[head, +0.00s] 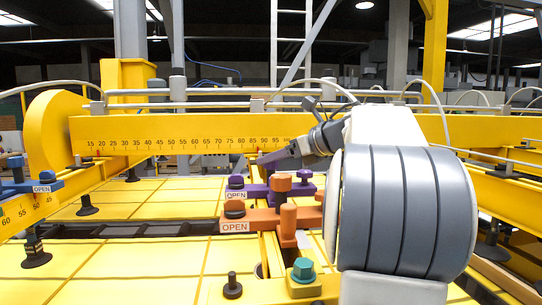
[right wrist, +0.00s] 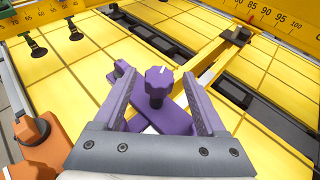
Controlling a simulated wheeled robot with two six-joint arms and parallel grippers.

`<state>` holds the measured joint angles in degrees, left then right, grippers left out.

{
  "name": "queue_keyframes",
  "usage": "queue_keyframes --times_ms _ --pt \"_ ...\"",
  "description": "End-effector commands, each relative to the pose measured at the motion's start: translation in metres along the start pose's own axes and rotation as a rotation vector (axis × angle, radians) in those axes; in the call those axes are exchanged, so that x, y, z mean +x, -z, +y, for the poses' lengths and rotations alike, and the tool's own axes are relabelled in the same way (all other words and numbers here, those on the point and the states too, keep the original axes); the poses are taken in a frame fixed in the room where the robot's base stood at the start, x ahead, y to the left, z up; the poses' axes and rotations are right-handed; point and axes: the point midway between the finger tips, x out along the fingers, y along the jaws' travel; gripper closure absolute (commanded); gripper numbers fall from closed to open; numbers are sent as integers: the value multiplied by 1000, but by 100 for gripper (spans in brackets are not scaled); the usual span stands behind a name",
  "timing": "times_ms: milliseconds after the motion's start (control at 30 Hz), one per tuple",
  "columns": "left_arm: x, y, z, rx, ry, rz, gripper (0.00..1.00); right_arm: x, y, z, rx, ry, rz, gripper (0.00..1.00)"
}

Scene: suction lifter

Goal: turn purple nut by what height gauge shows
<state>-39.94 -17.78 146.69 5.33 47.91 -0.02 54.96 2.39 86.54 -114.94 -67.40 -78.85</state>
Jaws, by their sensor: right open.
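The purple nut (right wrist: 160,84), a lobed knob with a white mark on top, stands on a purple bracket (right wrist: 124,72) in the right wrist view. My right gripper (right wrist: 158,78) is open, with one finger on each side of the nut in that view. I cannot tell whether either finger touches it. In the head view the purple bracket (head: 257,189) with an OPEN label lies beyond an orange one, and my right arm partly hides that area. Number scales run along the yellow beam (head: 215,133). I cannot pick out a separate height gauge. My left gripper is not in view.
An orange bracket (head: 255,223) with an OPEN label and upright knobs stands nearer. A teal hex nut (head: 303,268) sits at the front. A blue bracket (head: 25,188) is at the left. Yellow panels (head: 140,270) spread below, with black suction cups over them.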

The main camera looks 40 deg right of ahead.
Motion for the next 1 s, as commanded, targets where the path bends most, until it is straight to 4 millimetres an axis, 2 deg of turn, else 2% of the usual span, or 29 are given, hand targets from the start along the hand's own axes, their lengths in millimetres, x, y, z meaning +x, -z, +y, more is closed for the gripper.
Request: queue_keyframes --times_ms 200,467,667,867,1000 --pt "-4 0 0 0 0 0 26 17 0 0 0 -1 0 26" --pt "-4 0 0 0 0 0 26 18 0 0 0 1 0 26" --pt "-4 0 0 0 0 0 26 18 0 0 0 1 0 99" --pt "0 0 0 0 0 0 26 18 1 1 8 25 2 100" --pt "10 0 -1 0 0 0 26 20 2 3 50 128 1 100"
